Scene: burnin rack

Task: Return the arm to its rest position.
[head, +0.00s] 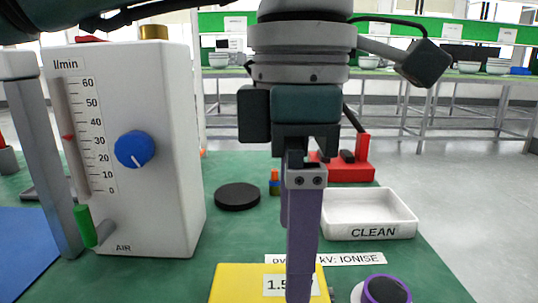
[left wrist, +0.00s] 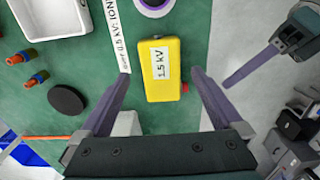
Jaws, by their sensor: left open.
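My left gripper (head: 301,270) hangs pointing down in the middle of the head view, its near finger in front of a yellow box (head: 232,284) marked 1.5 kV. In the left wrist view its two purple fingers (left wrist: 160,75) are spread wide and empty, one on each side of the yellow box (left wrist: 160,85), with gaps between. The height above the box is hard to judge. Another gripper (left wrist: 232,82), my right one, shows partly at the upper right of the left wrist view, with one purple finger visible. Its opening cannot be made out.
A white flowmeter (head: 150,190) with a blue knob stands at left. A black disc (head: 237,196), a white CLEAN tray (head: 368,216), a red stand (head: 348,168) and a purple-rimmed round item (head: 386,290) are around the gripper.

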